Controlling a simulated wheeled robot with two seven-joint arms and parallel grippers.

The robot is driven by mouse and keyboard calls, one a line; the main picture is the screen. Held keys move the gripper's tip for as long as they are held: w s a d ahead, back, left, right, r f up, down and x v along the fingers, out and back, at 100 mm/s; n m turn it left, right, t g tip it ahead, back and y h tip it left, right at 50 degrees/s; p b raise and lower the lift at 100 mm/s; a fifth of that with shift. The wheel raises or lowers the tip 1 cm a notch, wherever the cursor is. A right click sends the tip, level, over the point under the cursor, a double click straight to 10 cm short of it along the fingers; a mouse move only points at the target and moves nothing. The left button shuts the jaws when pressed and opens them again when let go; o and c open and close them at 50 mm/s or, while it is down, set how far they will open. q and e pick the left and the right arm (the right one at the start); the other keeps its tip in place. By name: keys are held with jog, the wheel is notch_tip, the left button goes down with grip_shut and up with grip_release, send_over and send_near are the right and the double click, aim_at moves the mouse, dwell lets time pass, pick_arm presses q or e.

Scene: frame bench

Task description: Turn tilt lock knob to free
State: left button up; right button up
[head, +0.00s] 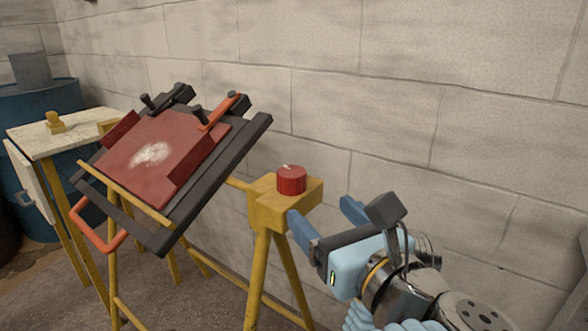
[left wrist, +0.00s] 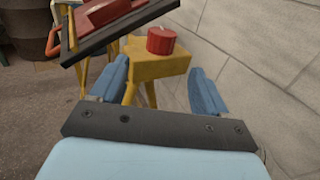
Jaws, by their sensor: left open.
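The red round knob (head: 291,180) sits on top of a yellow block (head: 268,214) at the right end of the bench, with a small pale mark on its top. The knob also shows in the left wrist view (left wrist: 161,40), beyond and roughly between my fingers. My left gripper (head: 320,210) is open and empty, its blue fingers pointing toward the yellow block; it is apart from the knob. The tilted dark frame (head: 252,140) carries a red panel (head: 150,165) with a whitish patch. My right gripper is out of view.
An orange handle (head: 90,235) hangs at the frame's lower left. A block wall (head: 450,120) runs close behind.

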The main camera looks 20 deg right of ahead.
aim_at(282, 168)
pick_arm(q)
jog(key=w, duration=0.4)
jog(key=w+a, duration=0.1)
jog(key=w, duration=0.4)
jog(key=w+a+r, duration=0.1)
jog(key=w, duration=0.3)
jog(key=shift+w+p, duration=0.2)
jog(key=shift+p, duration=0.1)
jog(key=c, duration=0.9)
jog(key=n+y+p, duration=0.1)
jog(key=p, duration=0.1)
jog(key=n+y+p, duration=0.1)
jog(key=y+p, duration=0.1)
jog(key=shift+r+g+y+p, duration=0.3)
jog(key=shift+r+p, duration=0.05)
jog(key=shift+c, duration=0.2)
jog(key=shift+s+a+f+n+y+p, duration=0.15)
jog(key=shift+f+n+y+p, duration=0.15)
jog(key=shift+n+y, duration=0.2)
